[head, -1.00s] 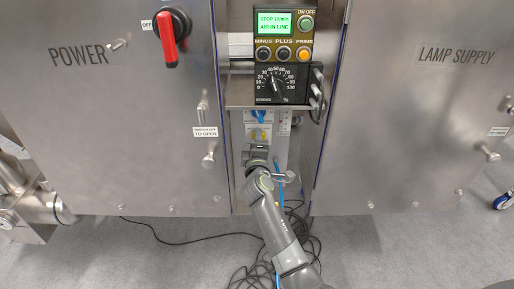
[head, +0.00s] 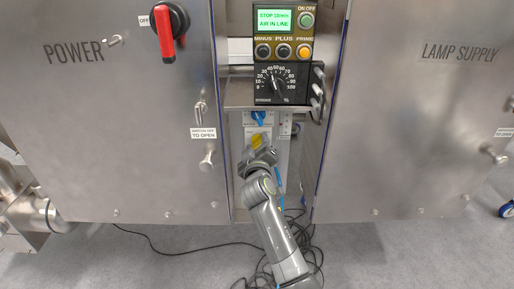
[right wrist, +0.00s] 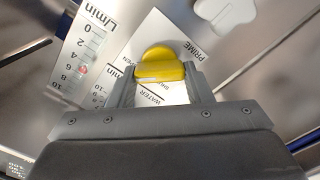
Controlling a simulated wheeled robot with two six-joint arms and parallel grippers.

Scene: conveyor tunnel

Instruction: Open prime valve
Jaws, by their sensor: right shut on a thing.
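The prime valve is a yellow knob (head: 257,141) on the panel below the control unit. In the right wrist view the yellow knob (right wrist: 160,54) has a flat handle over a white label reading PRIME (right wrist: 190,38) and WATER; part of the label is hidden. My right gripper (head: 258,152) is shut on the yellow handle, with one finger on each side of it. The gripper (right wrist: 160,84) and its handle sit at a slant to the label. My left gripper is not in view.
A blue knob (head: 258,118) sits just above the yellow one. A control unit (head: 284,34) reads STOP 10/min, AIR IN LINE, with a dial (head: 276,82) below on a shelf. Steel cabinets (head: 120,120) flank the narrow recess. Cables (head: 180,240) lie on the floor.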

